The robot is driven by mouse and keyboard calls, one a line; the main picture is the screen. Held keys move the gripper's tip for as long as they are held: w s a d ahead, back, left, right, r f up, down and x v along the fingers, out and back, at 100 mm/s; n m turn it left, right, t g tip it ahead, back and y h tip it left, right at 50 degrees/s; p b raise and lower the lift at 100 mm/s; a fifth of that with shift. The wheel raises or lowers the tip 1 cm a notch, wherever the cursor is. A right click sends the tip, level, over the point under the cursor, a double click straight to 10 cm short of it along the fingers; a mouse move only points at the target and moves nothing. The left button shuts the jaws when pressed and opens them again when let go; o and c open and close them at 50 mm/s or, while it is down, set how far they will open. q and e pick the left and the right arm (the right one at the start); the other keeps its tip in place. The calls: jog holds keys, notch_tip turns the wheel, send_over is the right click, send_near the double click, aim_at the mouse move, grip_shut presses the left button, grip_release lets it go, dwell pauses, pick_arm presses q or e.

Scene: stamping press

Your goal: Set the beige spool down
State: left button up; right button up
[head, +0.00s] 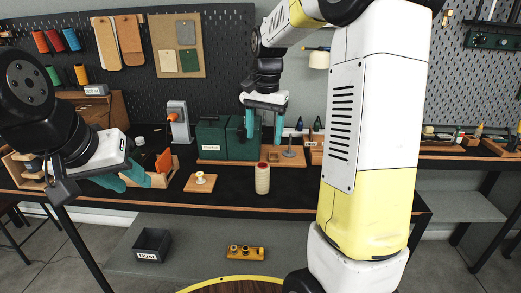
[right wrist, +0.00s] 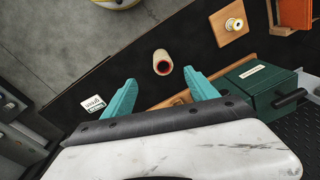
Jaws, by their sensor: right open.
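The beige spool (head: 262,180) stands upright on the black table top near its front edge, with a reddish top end. It also shows from above in the right wrist view (right wrist: 162,64), beyond the fingertips and apart from them. My right gripper (head: 264,138) is open and empty, above and behind the spool in the head view. Its two teal fingers are spread in the right wrist view (right wrist: 162,88). My left gripper (head: 136,183) is over the left part of the table; its teal fingers overlap in view, so its opening is unclear.
A green press (head: 228,140) stands behind the spool. A wooden plate with a small cream spool (head: 200,178) is to its left. A wooden board with a metal peg (head: 289,150) is behind right. The table's front edge is close to the spool.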

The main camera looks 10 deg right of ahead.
jog(key=s+a+r+n+t+y, duration=0.1)
jog(key=s+r+n+t, duration=0.1)
jog(key=s, duration=0.9)
jog(key=s+a+r+n+t+y, duration=0.1)
jog(key=s+n+t, duration=0.2)
jog(key=s, duration=0.8)
jog(key=shift+r+n+t, duration=0.3)
jog(key=shift+r+n, duration=0.1)
jog(key=shift+n, duration=0.8)
